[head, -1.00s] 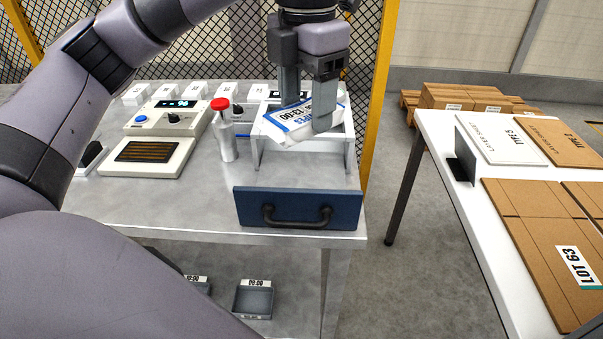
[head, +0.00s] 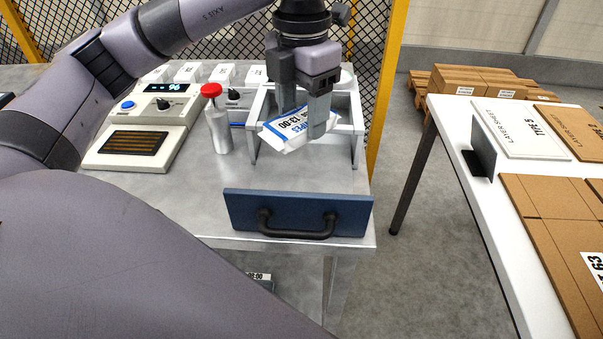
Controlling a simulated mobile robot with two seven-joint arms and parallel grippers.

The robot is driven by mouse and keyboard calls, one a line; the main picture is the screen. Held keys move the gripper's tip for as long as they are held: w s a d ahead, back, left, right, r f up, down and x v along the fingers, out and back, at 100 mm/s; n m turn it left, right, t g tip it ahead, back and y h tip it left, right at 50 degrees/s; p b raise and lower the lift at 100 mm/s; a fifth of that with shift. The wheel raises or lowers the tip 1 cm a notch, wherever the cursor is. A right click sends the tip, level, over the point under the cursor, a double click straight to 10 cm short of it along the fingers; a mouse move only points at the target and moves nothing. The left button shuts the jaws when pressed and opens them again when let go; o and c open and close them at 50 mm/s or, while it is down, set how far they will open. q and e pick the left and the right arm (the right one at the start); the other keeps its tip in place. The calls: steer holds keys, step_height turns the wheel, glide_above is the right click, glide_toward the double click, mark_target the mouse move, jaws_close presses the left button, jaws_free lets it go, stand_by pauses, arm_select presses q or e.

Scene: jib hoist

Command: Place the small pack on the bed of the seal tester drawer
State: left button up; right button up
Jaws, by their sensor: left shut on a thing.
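The small pack (head: 290,133) is white with a blue-edged label. My left gripper (head: 303,125) is shut on it and holds it tilted, above the rear part of the seal tester drawer. The drawer's blue front (head: 297,213) with its dark handle is pulled out toward me. The white frame of the tester (head: 345,129) stands behind it. My right gripper is not in view.
A bottle with a red cap (head: 217,122) stands close left of the tester. A beige device with a display (head: 147,127) is further left. Several white packs (head: 188,73) line the back by the mesh fence. A table with cardboard sheets (head: 560,215) stands right, across a floor gap.

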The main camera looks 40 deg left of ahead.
mark_target(301, 188)
arm_select(q)
step_height(301, 188, down, 12)
steer(key=shift+f+p, duration=0.1)
steer(key=shift+p, duration=0.2)
steer(key=shift+f, duration=0.1)
steer(key=shift+f, duration=0.15)
steer(key=o, duration=1.1)
steer(key=shift+c, duration=0.2)
steer(key=shift+r, duration=0.2)
step_height(301, 188, up, 12)
steer(key=shift+r+b, duration=0.1)
steer(key=shift+b, duration=0.45)
steer(key=shift+s, duration=0.1)
